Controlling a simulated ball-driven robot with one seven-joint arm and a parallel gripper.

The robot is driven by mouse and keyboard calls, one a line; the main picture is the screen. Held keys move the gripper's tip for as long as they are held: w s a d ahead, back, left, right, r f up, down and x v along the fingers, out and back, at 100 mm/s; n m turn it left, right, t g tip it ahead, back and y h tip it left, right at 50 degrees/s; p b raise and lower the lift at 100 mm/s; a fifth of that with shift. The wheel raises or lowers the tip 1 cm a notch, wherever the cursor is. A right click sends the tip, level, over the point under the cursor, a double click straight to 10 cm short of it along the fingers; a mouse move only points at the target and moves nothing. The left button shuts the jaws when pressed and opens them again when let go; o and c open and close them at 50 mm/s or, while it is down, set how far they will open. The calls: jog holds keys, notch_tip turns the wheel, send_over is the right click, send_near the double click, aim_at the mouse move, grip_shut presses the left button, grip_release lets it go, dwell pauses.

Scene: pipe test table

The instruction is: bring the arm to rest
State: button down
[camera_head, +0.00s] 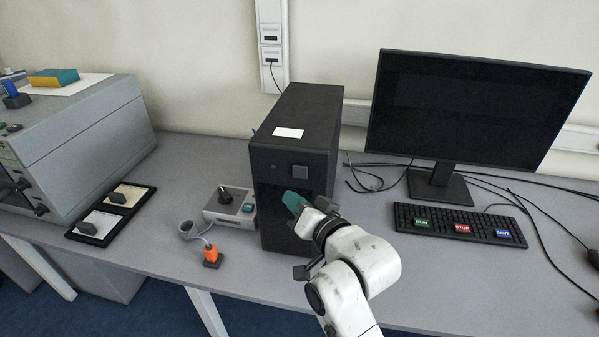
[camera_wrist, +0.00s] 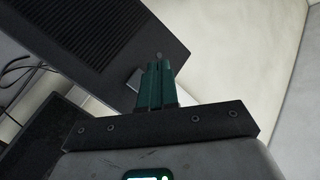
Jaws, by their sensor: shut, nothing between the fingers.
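My gripper (camera_head: 293,201) has teal fingers and sits at the end of my white arm, in front of the lower front face of the black computer tower (camera_head: 291,160). In the wrist view my gripper (camera_wrist: 157,68) shows its two fingers together, with nothing between them. The tower (camera_wrist: 110,35) fills the upper left of that view, and a small grey square button on it shows close beside the fingertips. I cannot tell whether the fingers touch the tower.
A grey joystick box (camera_head: 230,206) and an orange plug (camera_head: 211,256) lie left of the tower. A keyboard (camera_head: 459,226) and monitor (camera_head: 470,110) stand to the right. A grey machine (camera_head: 85,140) stands far left, with two small trays (camera_head: 110,212) beside it.

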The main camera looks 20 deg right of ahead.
dwell(0.6)
jog(key=s+d+f+n+g+h, duration=0.1)
jog(key=s+d+f+g, duration=0.1)
jog(key=s+f+g, duration=0.4)
jog(key=s+d+f+n+g+h, duration=0.1)
jog(key=s+d+f, duration=0.1)
jog(key=s+f, duration=0.65)
jog(key=s+d+f+n+g, duration=0.2)
jog(key=s+d+f+g, duration=0.15)
jog(key=s+f, duration=0.4)
jog(key=s+f+n+g, duration=0.1)
jog(key=s+g, duration=0.3)
jog(key=s, duration=1)
jog(key=shift+d+f+g+h, duration=0.35)
jog(key=shift+h, duration=0.05)
